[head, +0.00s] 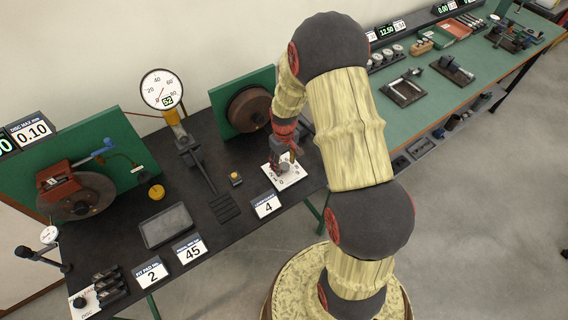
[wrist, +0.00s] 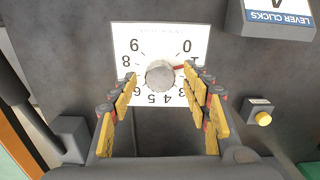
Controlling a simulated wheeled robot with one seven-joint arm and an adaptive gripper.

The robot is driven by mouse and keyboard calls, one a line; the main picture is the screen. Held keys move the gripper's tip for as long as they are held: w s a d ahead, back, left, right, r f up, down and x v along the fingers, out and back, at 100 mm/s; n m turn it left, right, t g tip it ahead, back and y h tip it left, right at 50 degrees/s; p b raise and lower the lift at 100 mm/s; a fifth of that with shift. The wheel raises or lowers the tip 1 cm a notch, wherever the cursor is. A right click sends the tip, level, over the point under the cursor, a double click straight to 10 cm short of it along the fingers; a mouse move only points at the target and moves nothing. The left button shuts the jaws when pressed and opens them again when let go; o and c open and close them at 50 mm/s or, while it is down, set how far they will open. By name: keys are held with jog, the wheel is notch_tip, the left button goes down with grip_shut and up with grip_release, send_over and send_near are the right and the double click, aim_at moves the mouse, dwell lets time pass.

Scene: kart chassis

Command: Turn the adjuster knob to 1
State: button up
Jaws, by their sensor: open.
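The adjuster knob (wrist: 160,74) is a round grey knob in the middle of a white dial plate (wrist: 155,34) numbered around it. Its red mark points right and slightly up, toward a numeral that looks like 1, partly covered by a finger. The plate (head: 293,181) lies on the dark bench in the head view, with the knob mostly hidden by my gripper (head: 284,163). In the wrist view my gripper (wrist: 159,78) is open, its yellow-padded fingers on either side of the knob with gaps between. Fingers also cover the numerals near 2 and 7.
A card reading 4 (head: 266,206) stands in front of the plate. A small yellow button box (head: 235,179) sits left of it. A green panel with a brown disc (head: 248,108) stands behind. A grey tray (head: 166,226) lies further left.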

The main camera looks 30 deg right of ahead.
aim_at(284, 166)
notch_tip(284, 166, up, 12)
jog(key=shift+f, duration=0.2)
dwell(0.4)
jog(key=s+a+r+t, duration=0.2)
jog(key=s+a+r, duration=0.2)
jog(key=s+r, duration=0.2)
jog(key=s+a+r+m+t+b, duration=0.1)
jog(key=s+a+r, duration=0.4)
jog(key=s+r, duration=0.2)
jog(key=s+a+r+t, duration=0.2)
jog(key=s+a+r, duration=0.2)
jog(key=s+r, duration=0.3)
notch_tip(284, 166, up, 3)
jog(key=shift+s+a+r+t+b, duration=0.2)
jog(key=shift+s+a+t+b, duration=0.1)
jog(key=shift+a, duration=0.1)
jog(key=shift+w+a+r, duration=0.1)
jog(key=shift+a+r, duration=0.05)
jog(key=shift+a, duration=0.05)
jog(key=shift+c, duration=0.2)
